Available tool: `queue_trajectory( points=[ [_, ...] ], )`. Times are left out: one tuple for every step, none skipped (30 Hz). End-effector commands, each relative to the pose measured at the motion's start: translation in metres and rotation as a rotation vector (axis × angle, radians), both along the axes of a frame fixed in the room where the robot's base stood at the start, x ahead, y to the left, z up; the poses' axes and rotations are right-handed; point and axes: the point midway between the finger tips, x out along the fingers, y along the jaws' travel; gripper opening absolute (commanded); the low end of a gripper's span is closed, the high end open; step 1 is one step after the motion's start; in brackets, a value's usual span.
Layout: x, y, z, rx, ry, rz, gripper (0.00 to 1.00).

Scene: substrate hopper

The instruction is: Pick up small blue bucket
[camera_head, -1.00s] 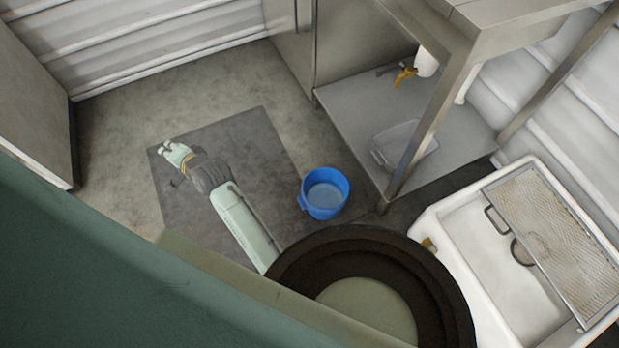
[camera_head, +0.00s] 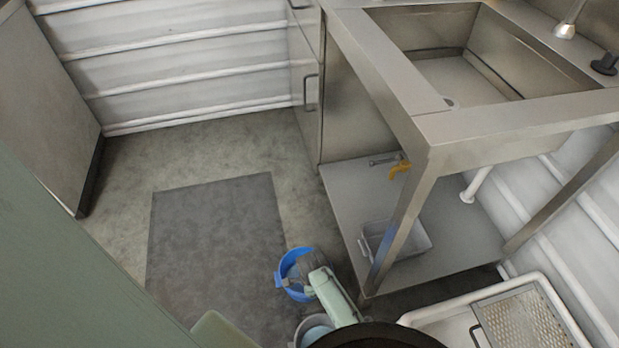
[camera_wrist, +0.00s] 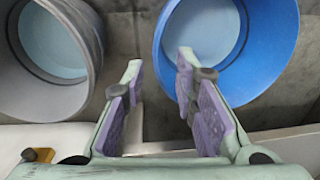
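The small blue bucket (camera_head: 283,278) stands upright by the right edge of the dark mat, partly hidden by my arm. In the wrist view the blue bucket (camera_wrist: 277,62) fills the upper right, with a pale blue inside. My gripper (camera_wrist: 160,66) is open, with purple pads on both fingers. Its right finger overlaps the bucket's left rim and its left finger shows outside that rim. The rim appears to lie between the fingers; I cannot tell whether they touch it. In the head view my gripper is over the bucket, its fingertips hidden.
A grey bucket (camera_wrist: 92,70) stands close to the left in the wrist view; it also shows in the head view (camera_head: 300,330). A steel sink table (camera_head: 420,170) with a low shelf (camera_head: 340,205) stands right. A white basin (camera_head: 430,322) is lower right. The mat (camera_head: 215,235) is clear.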

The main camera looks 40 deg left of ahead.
Motion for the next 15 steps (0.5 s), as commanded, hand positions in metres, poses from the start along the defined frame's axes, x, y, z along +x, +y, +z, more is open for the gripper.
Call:
queue_trajectory(
  points=[
    [0.000,0.000,-0.015,-0.002,-0.002,0.005,0.27],
    [0.001,0.000,-0.020,-0.002,-0.002,0.004,0.27],
    [0.001,0.001,-0.026,-0.002,-0.002,0.005,0.27],
    [0.002,0.002,-0.030,0.000,-0.002,0.005,0.27],
    [0.002,0.002,-0.034,-0.001,-0.002,0.005,0.27],
    [0.002,0.002,-0.038,-0.001,-0.002,0.005,0.27],
    [0.002,0.002,-0.041,-0.001,-0.002,0.004,0.27],
    [0.002,0.002,-0.044,0.000,-0.002,0.005,0.27],
    [0.002,0.003,-0.046,0.000,-0.001,0.005,0.27],
    [0.002,0.003,-0.048,0.000,-0.001,0.005,0.27],
    [0.002,0.003,-0.048,0.001,-0.002,0.004,0.27],
    [0.003,0.004,-0.049,0.001,-0.002,0.003,0.27],
    [0.003,0.004,-0.049,0.001,-0.002,0.003,0.27],
    [0.003,0.004,-0.050,0.001,-0.002,0.003,0.27],
    [0.003,0.004,-0.052,0.001,-0.002,0.004,0.27]
  ],
)
